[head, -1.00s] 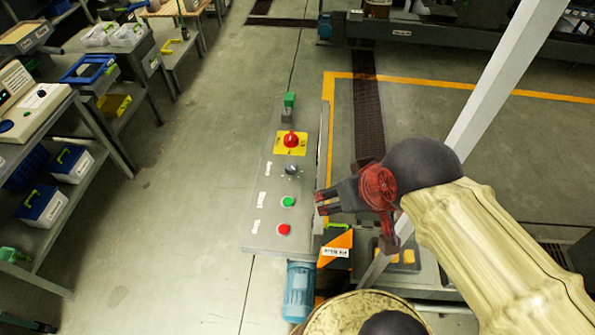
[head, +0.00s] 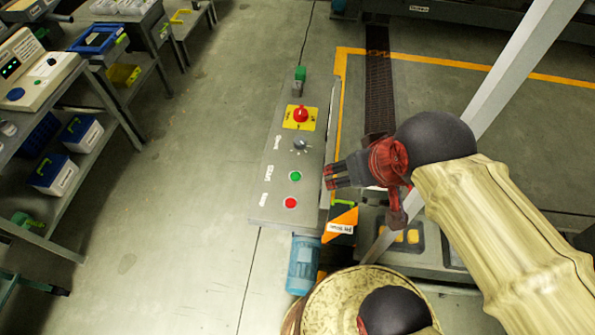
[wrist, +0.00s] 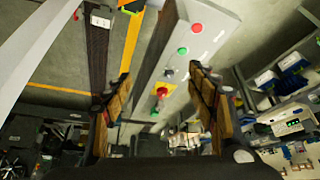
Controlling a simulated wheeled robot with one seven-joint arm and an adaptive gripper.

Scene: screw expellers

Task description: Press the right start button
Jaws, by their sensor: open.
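A grey control box (head: 268,196) stands near the middle of the head view. It carries one green button (head: 295,176), a red button (head: 290,203) below it, a black selector knob (head: 300,147) and a red switch on a yellow plate (head: 312,123). My gripper (head: 328,177) is open and empty just right of the box, level with the green button in the picture, with a small visible gap between. In the wrist view the green button (wrist: 182,51) and red button (wrist: 197,28) show beyond the open fingers of my gripper (wrist: 160,73).
A blue motor (head: 303,264) sits below the box. An orange-and-black labelled part (head: 345,217) lies just under my gripper. A pale post (head: 505,80) rises behind my arm. Shelves with bins (head: 52,172) stand at the left. The floor between shelves and box is clear.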

